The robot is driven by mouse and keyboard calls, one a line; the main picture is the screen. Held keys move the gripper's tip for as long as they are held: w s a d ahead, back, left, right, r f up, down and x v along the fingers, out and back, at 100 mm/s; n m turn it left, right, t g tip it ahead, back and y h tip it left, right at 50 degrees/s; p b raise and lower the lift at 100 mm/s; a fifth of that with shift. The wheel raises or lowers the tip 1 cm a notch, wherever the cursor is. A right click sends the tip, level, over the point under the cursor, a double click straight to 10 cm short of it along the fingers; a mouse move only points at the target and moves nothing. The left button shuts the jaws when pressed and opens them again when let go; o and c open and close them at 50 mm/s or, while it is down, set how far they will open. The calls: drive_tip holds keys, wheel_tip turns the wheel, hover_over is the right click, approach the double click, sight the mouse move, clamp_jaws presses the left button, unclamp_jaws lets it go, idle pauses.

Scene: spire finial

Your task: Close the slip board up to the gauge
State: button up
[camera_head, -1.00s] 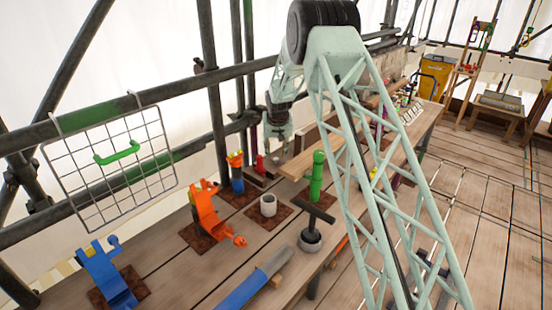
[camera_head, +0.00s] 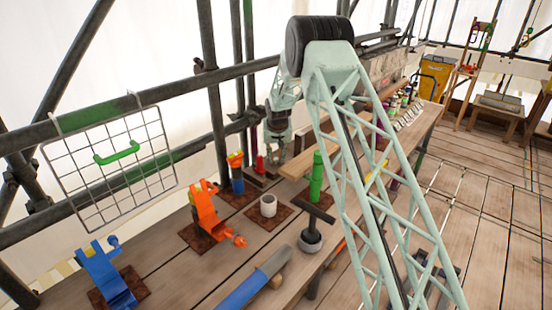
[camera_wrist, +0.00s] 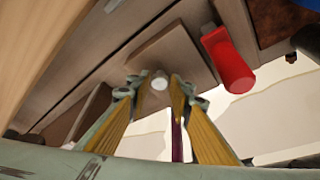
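In the wrist view, a flat brown board (camera_wrist: 170,52), which looks like the slip board, lies beyond my fingertips with a pale round knob (camera_wrist: 159,80) on it. My gripper (camera_wrist: 156,84) is open, its yellow-padded fingers apart on either side of the knob in the picture. I cannot tell whether they touch it. A red cylinder (camera_wrist: 228,58) is right of the board; I cannot tell whether it is the gauge. In the head view my gripper (camera_head: 276,152) points down at the back of the bench beside a red piece (camera_head: 259,164); the slip board is not clear there.
A pale plank (camera_head: 298,168) and a green cylinder (camera_head: 316,178) are right of my gripper. A blue-and-orange item (camera_head: 236,172), an orange clamp (camera_head: 208,212) and a white cup (camera_head: 268,205) stand left and in front. Scaffold poles (camera_head: 212,90) rise behind.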

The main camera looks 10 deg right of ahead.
clamp_jaws()
drive_tip(key=shift+s+a+b, duration=0.5)
drive_tip(key=shift+s+a, duration=0.25)
drive_tip(key=shift+a, duration=0.15)
drive_tip(key=shift+o, duration=2.1)
unclamp_jaws()
drive_tip(key=shift+r, duration=0.15)
drive_tip(key=v, duration=1.1)
drive_tip(key=shift+s+r, duration=0.25)
drive_tip(key=shift+r, duration=0.05)
drive_tip(key=shift+r, duration=0.1)
